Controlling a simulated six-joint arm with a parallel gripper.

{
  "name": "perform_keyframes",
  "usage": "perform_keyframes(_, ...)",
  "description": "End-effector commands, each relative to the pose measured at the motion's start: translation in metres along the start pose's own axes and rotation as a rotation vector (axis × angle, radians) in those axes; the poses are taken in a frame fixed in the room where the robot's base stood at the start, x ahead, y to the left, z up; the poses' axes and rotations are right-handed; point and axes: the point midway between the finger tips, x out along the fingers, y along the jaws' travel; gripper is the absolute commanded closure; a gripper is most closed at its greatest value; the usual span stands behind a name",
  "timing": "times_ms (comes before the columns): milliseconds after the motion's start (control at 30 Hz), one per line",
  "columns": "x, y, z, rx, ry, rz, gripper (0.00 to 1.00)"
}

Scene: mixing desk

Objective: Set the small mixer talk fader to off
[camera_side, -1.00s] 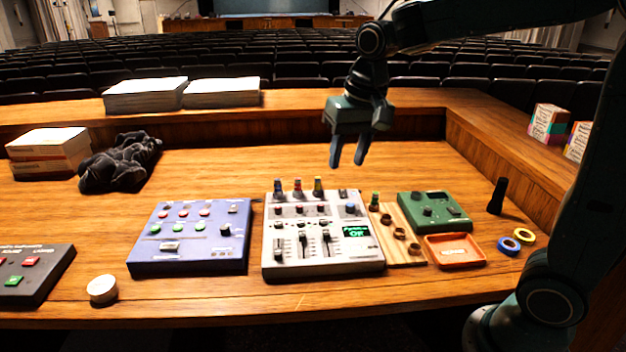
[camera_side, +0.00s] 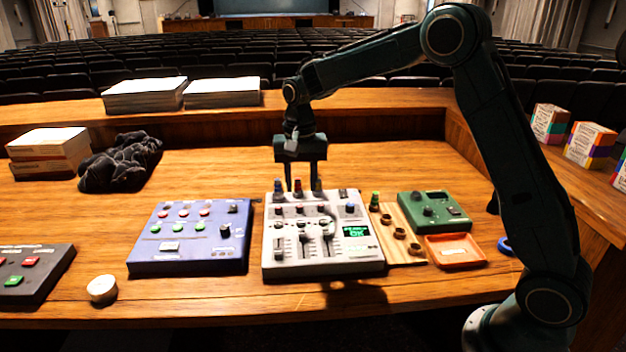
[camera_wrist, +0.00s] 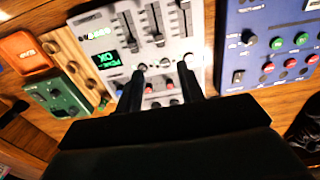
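The small mixer (camera_side: 320,262) is a light grey box with three vertical faders (camera_side: 303,242), coloured-topped plugs along its back edge and a lit green display (camera_side: 356,231). The fader labels are too small to read, so I cannot tell which is the talk fader. In the wrist view the mixer (camera_wrist: 203,50) lies ahead, with the fader slots (camera_wrist: 157,22) at the top and the display (camera_wrist: 107,60) at left. My gripper (camera_side: 302,188) points down over the mixer's back part, fingers apart and empty. Its fingers (camera_wrist: 163,85) also show in the wrist view, hiding part of the knob rows.
A blue button box (camera_side: 190,258) stands left of the mixer. A wooden strip with knobs (camera_side: 407,258), a green box (camera_side: 440,222) and an orange tray (camera_side: 456,262) stand right. A dark cloth (camera_side: 120,162) lies back left. The desk's front edge is close to the mixer.

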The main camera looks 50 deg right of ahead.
Motion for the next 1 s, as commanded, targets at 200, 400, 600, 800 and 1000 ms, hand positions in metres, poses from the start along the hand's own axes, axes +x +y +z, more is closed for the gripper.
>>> perform_keyframes(200, 0.002, 0.0, 0.0, 0.0, 0.0, 0.0, 0.62)
perform_keyframes(400, 0.013, 0.0, 0.001, -0.001, -0.002, 0.001, 0.62)
perform_keyframes(600, 0.037, 0.001, 0.001, -0.001, -0.003, 0.003, 0.62)
perform_keyframes(800, 0.067, 0.001, 0.001, -0.002, -0.003, 0.002, 0.62)
perform_keyframes(1000, 0.098, 0.001, 0.001, -0.001, -0.003, 0.003, 0.62)
